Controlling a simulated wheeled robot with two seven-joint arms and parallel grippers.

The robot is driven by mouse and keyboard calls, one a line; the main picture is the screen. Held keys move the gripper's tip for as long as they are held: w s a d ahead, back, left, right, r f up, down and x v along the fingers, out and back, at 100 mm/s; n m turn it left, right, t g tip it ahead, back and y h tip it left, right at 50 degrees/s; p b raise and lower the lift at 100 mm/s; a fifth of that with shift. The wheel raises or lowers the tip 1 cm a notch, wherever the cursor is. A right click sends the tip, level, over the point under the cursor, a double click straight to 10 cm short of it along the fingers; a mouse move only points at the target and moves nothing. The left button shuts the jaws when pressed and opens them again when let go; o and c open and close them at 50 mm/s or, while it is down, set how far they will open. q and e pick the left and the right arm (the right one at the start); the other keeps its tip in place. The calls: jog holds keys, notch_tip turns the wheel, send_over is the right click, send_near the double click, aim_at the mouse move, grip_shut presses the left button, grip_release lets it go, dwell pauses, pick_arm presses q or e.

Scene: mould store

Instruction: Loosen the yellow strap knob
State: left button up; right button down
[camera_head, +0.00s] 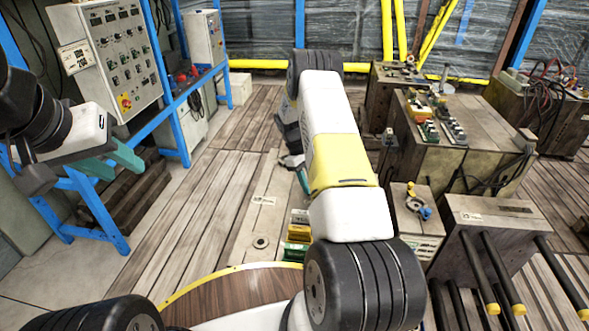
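A small yellow knob (410,188) stands on a low wooden block (402,218) right of my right forearm. A dark ring-like part and a blue knob (425,213) sit beside it; whether a strap runs there is too small to tell. My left gripper (128,171) is at the left, over the blue bench frame, far from the yellow knob. Its teal fingers look spread, with nothing seen between them. My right arm crosses the middle of the view. Its gripper (301,176) is mostly hidden behind the forearm; only a little teal and dark casing shows, left of the block.
A grey control panel (118,55) and blue frame (173,95) stand at the left. A large wooden block (475,115) with small fittings is behind the knob. Black bars with yellow ends (488,275) lie lower right. The plank floor (205,195) left of centre is clear.

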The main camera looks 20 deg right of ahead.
dwell(0.3)
jog(key=c, duration=1.1)
grip_release()
jog(key=v, duration=0.7)
jog(key=shift+w+r, duration=0.2)
jog(key=shift+r, duration=0.15)
jog(key=shift+a, duration=0.15)
